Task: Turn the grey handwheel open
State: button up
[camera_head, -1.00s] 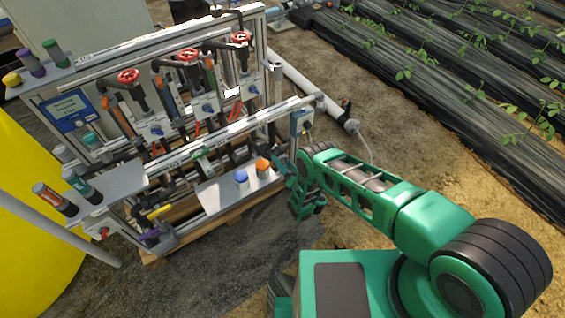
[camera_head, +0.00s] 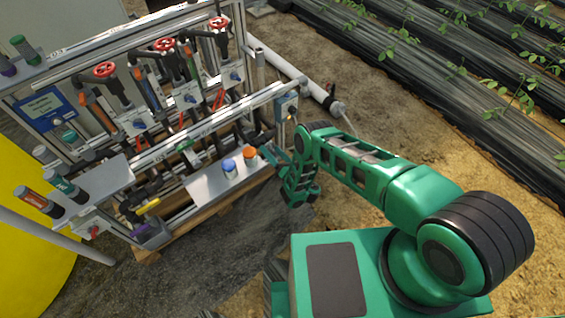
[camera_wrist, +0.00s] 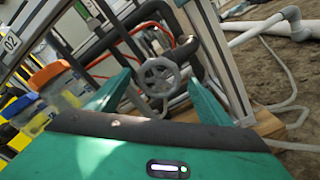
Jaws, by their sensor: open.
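The grey handwheel (camera_wrist: 160,76) is a small spoked wheel low on the skid, near the centre of the wrist view. My gripper (camera_wrist: 157,84) is open, with one green finger to each side of the wheel in that view. The wheel appears beyond the fingertips, and I see no contact. In the head view my gripper (camera_head: 270,149) is at the skid's front right, beside the shelf. I cannot make out the grey handwheel there.
Blue-capped (camera_head: 229,168) and orange-capped (camera_head: 250,155) bottles stand on the shelf (camera_head: 208,187), left of my gripper. Red handwheels (camera_head: 163,44) sit higher up. A metal upright (camera_wrist: 226,62) stands right of the grey wheel. Black pipes and red tubes run behind it. Open soil lies to the right.

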jog(key=v, duration=0.8)
jog(key=shift+d+f, duration=0.1)
jog(key=shift+f, duration=0.05)
dwell(0.5)
